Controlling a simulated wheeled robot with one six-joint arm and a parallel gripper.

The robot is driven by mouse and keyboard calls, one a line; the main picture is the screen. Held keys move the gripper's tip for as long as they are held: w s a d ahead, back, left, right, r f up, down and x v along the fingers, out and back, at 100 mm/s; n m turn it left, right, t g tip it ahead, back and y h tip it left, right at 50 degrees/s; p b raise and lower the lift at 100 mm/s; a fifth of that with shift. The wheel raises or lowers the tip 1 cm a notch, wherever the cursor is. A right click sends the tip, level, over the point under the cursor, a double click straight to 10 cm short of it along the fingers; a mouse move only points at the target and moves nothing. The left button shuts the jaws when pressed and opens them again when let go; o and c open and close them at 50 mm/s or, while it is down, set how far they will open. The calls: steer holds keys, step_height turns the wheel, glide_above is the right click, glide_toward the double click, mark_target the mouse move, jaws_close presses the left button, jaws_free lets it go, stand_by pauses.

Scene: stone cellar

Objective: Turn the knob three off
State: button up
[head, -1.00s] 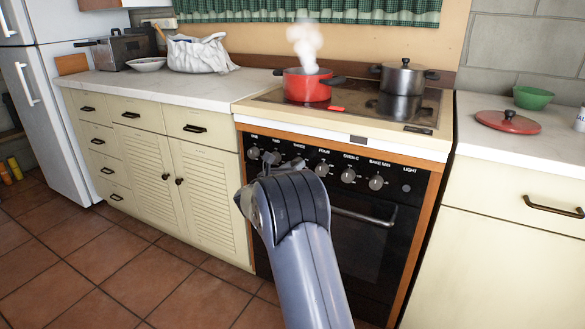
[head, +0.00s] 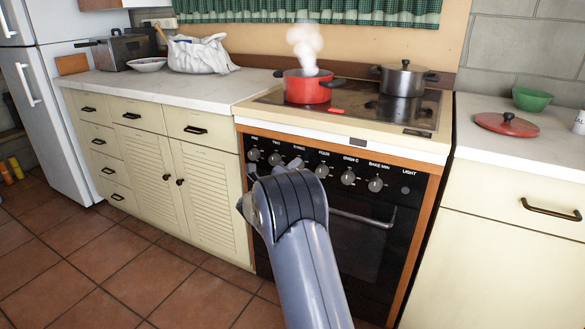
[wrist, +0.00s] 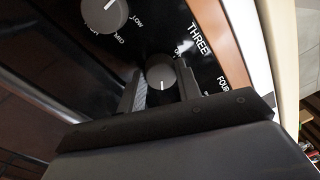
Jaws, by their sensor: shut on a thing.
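The knob under the word THREE (wrist: 160,76) is round and dark with a pale pointer mark, on the stove's black panel in the wrist view. My gripper (wrist: 160,84) has one finger on each side of this knob and is shut on it.
A steaming red pot (head: 307,91) and a grey pot (head: 403,80) stand on the cooktop. A neighbouring knob (wrist: 104,14) shows in the wrist view. The oven handle (head: 363,217) sticks out below the panel.

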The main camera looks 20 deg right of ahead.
steer(key=n+p, duration=0.2)
steer(key=n, duration=0.5)
steer(key=shift+p, duration=0.3)
steer(key=n+p, duration=0.1)
steer(key=n, duration=0.2)
steer(key=n+t+p, duration=0.1)
steer(key=n+p, duration=0.1)
steer(key=n, duration=0.1)
steer(key=shift+s+n+y, duration=0.1)
steer(key=shift+n+y, duration=0.2)
steer(key=shift+y, duration=0.1)
steer(key=n+p, duration=0.4)
steer(key=n, duration=0.2)
steer(key=shift+d+n, duration=0.1)
steer(key=shift+n, duration=0.3)
steer(key=n+p, duration=0.3)
steer(key=n, duration=0.2)
steer(key=shift+s+f+y, duration=0.1)
steer(key=shift+y, duration=0.3)
steer(key=shift+n, duration=0.3)
steer(key=o, duration=1)
steer(key=shift+c, duration=0.2)
steer(key=v, duration=1)
steer(key=shift+s+a+p, duration=0.25)
steer(key=shift+a+p, duration=0.05)
steer(key=shift+p, duration=0.05)
